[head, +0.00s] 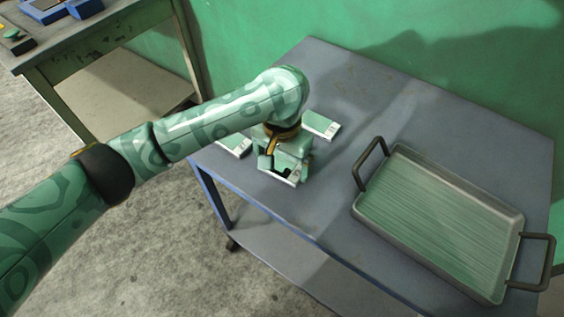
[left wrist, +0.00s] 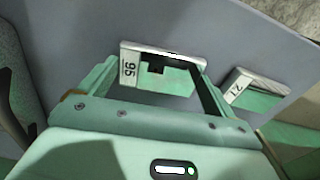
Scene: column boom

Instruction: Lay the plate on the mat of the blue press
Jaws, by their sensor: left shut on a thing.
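My left gripper (head: 281,170) is shut on a small green plate (head: 291,179) at the left end of the grey-blue table. In the left wrist view this plate (left wrist: 130,68) sits between the two fingers, with a silver edge and a white number label. I cannot tell whether it touches the table. Two similar plates lie on the table, one behind to the right (head: 322,124) and one to the left (head: 235,147), partly hidden by my arm. Blue-framed equipment (head: 45,8), perhaps the blue press, stands at the top left, cut off by the picture edge. My right gripper is out of view.
A grey tray (head: 440,218) with two dark handles and a ribbed green floor takes up the table's right part. A worn bench (head: 95,42) at the upper left bears the blue equipment and a green button (head: 14,34). A floor gap separates the bench from the table (head: 400,115).

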